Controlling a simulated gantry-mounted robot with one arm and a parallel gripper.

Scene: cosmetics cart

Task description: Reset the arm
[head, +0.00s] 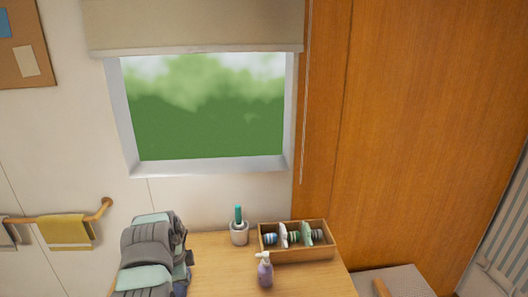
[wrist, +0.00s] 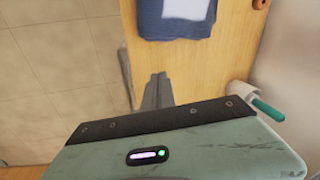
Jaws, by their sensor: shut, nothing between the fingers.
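My arm, grey and pale green, rises at the lower left of the head view, beside the wooden tabletop. My gripper is not clearly visible there. In the wrist view my gripper (wrist: 157,90) shows as two grey fingers close together, shut and empty. They are above the wood surface (wrist: 205,72) and touch nothing that I can see.
On the tabletop (head: 213,275) stand a cup (head: 239,234) with a teal item, a lilac pump bottle (head: 265,273) and a wooden divided box (head: 300,256) of small items. A yellow towel (head: 66,231) hangs left.

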